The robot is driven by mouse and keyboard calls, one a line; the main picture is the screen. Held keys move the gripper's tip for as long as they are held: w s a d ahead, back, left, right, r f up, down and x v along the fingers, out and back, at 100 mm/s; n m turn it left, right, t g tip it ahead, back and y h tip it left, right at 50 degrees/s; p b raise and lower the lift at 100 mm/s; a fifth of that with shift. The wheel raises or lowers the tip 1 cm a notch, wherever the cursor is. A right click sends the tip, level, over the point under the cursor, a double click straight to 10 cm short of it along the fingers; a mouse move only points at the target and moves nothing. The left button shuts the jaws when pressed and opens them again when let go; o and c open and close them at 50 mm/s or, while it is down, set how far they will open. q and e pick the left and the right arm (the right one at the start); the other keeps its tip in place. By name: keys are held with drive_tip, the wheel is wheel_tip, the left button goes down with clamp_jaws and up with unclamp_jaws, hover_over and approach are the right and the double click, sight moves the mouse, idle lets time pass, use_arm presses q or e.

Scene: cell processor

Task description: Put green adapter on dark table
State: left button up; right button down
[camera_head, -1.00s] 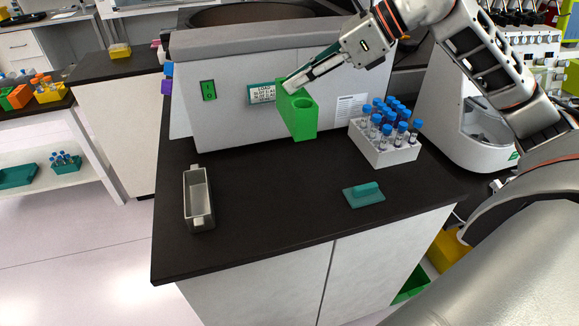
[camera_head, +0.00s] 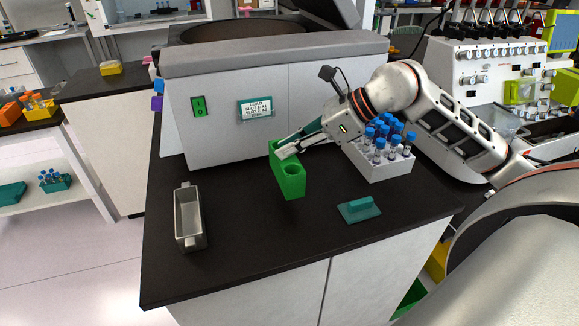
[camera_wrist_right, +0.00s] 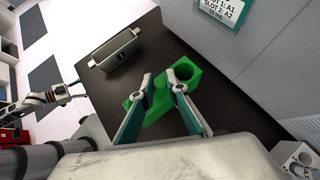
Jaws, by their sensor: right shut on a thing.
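The green adapter (camera_head: 291,184) is a bright green block with round wells. My right gripper (camera_head: 284,149) is shut on its far end and holds it upright over the dark table (camera_head: 250,239). I cannot tell whether its underside touches the top. In the right wrist view the two fingers (camera_wrist_right: 161,84) straddle the adapter (camera_wrist_right: 190,85), one well showing at its end. What looks like my left arm shows small at the left of that view; its gripper (camera_wrist_right: 76,91) is too small to read. It is not in the head view.
A metal bucket (camera_head: 189,217) stands left on the table, a teal lid-like piece (camera_head: 358,209) front right. A white rack of blue-capped tubes (camera_head: 379,166) is close under my right arm. The centrifuge (camera_head: 228,132) stands behind. The front middle is clear.

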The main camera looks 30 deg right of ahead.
sight(291, 166)
drive_tip(key=shift+f, duration=2.9)
drive_tip(key=shift+f, duration=0.1)
drive_tip(key=c, duration=2)
unclamp_jaws()
drive_tip(key=shift+d+r, duration=0.2)
drive_tip(key=shift+b+v, duration=1.2)
drive_tip(key=shift+v, duration=4.65)
drive_tip(key=shift+a, duration=0.1)
